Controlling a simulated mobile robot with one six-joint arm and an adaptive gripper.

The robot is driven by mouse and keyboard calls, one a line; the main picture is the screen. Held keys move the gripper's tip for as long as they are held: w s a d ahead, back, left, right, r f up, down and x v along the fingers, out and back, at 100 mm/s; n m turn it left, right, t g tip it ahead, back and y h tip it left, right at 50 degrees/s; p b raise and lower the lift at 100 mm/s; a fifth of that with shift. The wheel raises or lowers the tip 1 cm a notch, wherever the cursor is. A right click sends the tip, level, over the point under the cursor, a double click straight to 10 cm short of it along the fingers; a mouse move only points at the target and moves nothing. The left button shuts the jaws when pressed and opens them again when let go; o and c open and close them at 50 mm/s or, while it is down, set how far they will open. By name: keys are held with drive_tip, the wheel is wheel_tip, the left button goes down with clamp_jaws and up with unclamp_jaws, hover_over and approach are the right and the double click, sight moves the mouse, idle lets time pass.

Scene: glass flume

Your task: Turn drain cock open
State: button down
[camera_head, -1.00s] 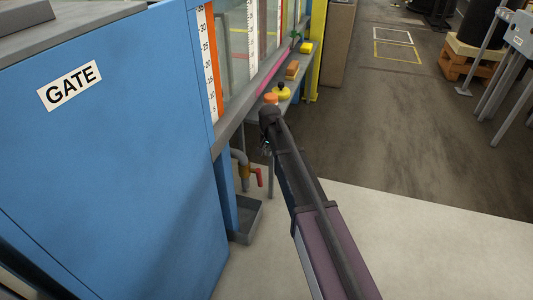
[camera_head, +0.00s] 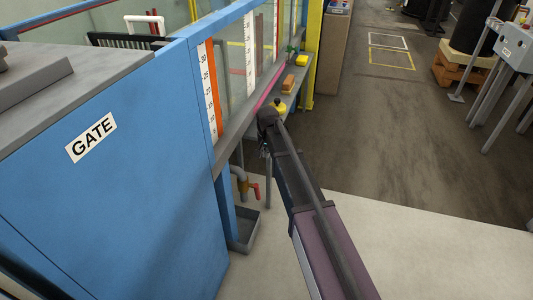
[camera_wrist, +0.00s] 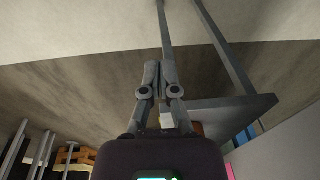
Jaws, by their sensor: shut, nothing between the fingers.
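The drain cock (camera_head: 246,188) is a small brass valve with a red lever (camera_head: 256,191), on a grey bent pipe (camera_head: 238,172) below the flume's near end. The lever sticks out to the right of the valve body; its exact angle is too small to tell. My gripper (camera_head: 265,150) is up and to the right of the cock, apart from it, partly hidden by my own wrist. In the wrist view my gripper (camera_wrist: 160,66) has its fingers together with nothing between them. The cock is not seen in the wrist view.
A grey drip tray (camera_head: 246,232) lies under the cock. The blue GATE housing (camera_head: 140,190) stands at left. Open floor (camera_head: 400,150) lies to the right.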

sight(258, 199)
drive_tip(key=shift+s+r+p, duration=0.15)
drive_tip(key=shift+r+p, duration=0.55)
drive_tip(key=shift+r, duration=0.3)
drive_tip(key=c, duration=0.7)
unclamp_jaws()
drive_tip(key=shift+d+f, duration=0.1)
drive_tip(key=shift+f, duration=0.15)
drive_tip(key=shift+o, duration=1.1)
drive_tip(key=f+m+y+b, duration=0.1)
drive_tip(key=b, duration=0.1)
drive_tip(key=s+f+m+g+b, duration=0.1)
drive_tip(key=f+m, duration=0.1)
drive_tip(key=s+d+f+m+g+y+b, duration=0.1)
drive_tip(key=b, duration=0.1)
drive_tip(key=shift+d+f+m+y+b, duration=0.1)
drive_tip(key=shift+f+m+y+b, duration=0.2)
drive_tip(key=shift+b, duration=0.05)
drive_tip(key=shift+s+d+f+m+g+y+b, duration=0.1)
drive_tip(key=shift+s+f+m+g+y+b, duration=0.1)
drive_tip(key=shift+s+m+g+y+b, duration=0.45)
drive_tip(key=shift+w+f+m, duration=0.1)
drive_tip(key=shift+w+m, duration=0.05)
drive_tip(key=shift+m, duration=0.1)
